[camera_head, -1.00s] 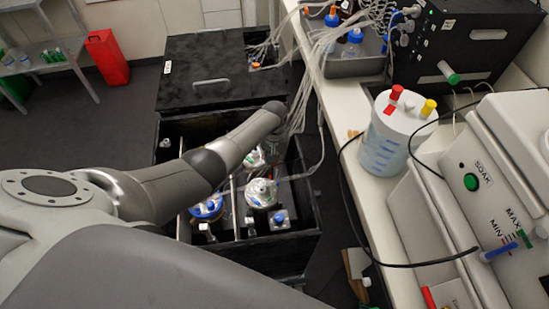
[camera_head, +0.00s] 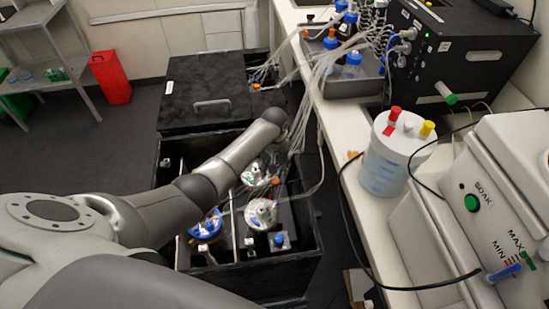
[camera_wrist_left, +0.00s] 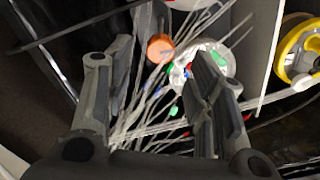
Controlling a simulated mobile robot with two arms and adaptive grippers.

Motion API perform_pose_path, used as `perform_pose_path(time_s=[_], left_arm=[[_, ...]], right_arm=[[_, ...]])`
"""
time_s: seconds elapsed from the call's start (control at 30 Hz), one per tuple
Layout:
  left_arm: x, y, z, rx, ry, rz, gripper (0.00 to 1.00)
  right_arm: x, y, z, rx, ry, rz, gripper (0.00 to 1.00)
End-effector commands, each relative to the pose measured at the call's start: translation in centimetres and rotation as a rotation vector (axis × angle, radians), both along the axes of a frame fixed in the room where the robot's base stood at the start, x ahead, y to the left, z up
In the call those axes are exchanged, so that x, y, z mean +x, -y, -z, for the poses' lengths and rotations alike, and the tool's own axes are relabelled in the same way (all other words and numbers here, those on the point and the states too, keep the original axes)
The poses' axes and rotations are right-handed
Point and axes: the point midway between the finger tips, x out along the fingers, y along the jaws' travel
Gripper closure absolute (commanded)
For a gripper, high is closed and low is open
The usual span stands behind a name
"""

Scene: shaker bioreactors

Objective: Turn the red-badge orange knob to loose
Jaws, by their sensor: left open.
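An orange knob (camera_wrist_left: 160,47) shows in the left wrist view, beyond and between the finger ends of my left gripper (camera_wrist_left: 163,60). The fingers are apart with nothing between them that I can see held. The knob lies beside a white round vessel top (camera_wrist_left: 205,68) with green, red and blue fittings. In the head view a small orange piece (camera_head: 275,181) shows beside a white vessel top (camera_head: 261,213) in the black box; I cannot tell if it is the same knob. No red badge is readable. My left fingers are hidden in the head view. My right gripper is not in view.
Many pale tubes (camera_wrist_left: 150,105) run under and between the fingers. A light divider wall (camera_wrist_left: 262,50) and a yellow-ringed vessel (camera_wrist_left: 300,50) lie to the right. The black box (camera_head: 312,235) has an open lid (camera_head: 185,80). A bench with a white jug (camera_head: 385,165) stands right.

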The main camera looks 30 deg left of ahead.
Motion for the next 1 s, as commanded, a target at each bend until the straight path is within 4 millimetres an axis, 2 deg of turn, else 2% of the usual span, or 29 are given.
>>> perform_pose_path(time_s=[0.2, 0.4, 1.0], left_arm=[[0.0, -0.1, -4.0, 0.001, 0.002, 0.000, 0.51], [0.0, -0.1, -6.3, 0.001, 0.000, 0.000, 0.51], [-0.1, 0.0, -6.8, 0.001, -0.001, -0.001, 0.51]], right_arm=[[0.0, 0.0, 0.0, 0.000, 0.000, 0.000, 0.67], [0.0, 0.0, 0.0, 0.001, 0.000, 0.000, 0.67], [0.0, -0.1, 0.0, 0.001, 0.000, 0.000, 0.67]])
